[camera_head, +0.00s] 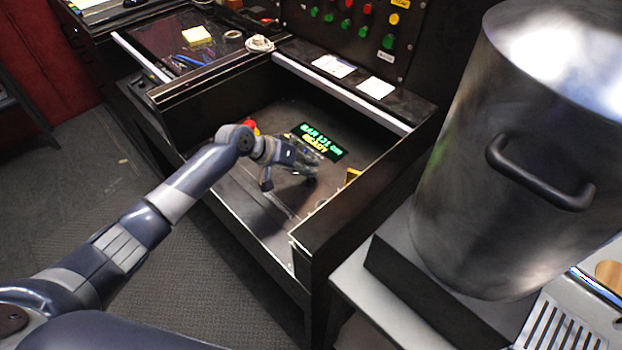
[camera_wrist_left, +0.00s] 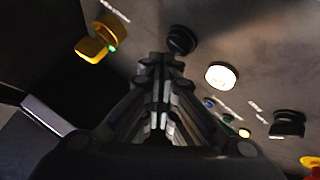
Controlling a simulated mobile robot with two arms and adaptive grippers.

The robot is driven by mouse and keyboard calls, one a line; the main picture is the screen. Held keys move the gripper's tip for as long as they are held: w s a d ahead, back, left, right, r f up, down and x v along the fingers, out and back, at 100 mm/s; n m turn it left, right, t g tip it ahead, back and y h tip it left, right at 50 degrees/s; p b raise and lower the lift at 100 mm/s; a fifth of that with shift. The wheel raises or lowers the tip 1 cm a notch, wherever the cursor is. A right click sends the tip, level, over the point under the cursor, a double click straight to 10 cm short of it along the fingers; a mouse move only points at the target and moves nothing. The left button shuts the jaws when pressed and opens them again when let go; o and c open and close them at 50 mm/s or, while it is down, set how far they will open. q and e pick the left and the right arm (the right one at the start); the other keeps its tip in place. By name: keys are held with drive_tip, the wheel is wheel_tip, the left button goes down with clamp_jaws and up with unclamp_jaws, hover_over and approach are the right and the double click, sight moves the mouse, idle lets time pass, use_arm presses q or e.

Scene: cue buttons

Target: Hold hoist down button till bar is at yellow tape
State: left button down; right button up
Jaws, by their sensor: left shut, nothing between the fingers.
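My left gripper (camera_head: 312,174) is shut and empty, reaching down over the recessed dark panel (camera_head: 262,212) of the console. In the left wrist view the closed fingers (camera_wrist_left: 162,62) point at a round black button (camera_wrist_left: 182,40), just beyond the tips; I cannot tell whether they touch it. A white round button (camera_wrist_left: 222,75) sits to its right, and a yellow button (camera_wrist_left: 92,50) to its left. Button labels are too blurred to read. A display (camera_head: 321,141) shows green text resembling "BAR 121 CM" and yellow text resembling "READY". I see no hoist bar or yellow tape. My right gripper is not in view.
The recess has raised dark walls (camera_head: 365,200). Another black button (camera_wrist_left: 288,123) and a red-and-yellow control (camera_wrist_left: 312,164) lie to the right in the wrist view. A large metal pot (camera_head: 480,190) stands right of the console. Upright green and red buttons (camera_head: 347,28) are behind.

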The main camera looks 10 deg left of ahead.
sight(309, 178)
use_arm(q)
drive_tip(key=shift+r+p, duration=2.4)
drive_tip(key=shift+r, duration=0.15)
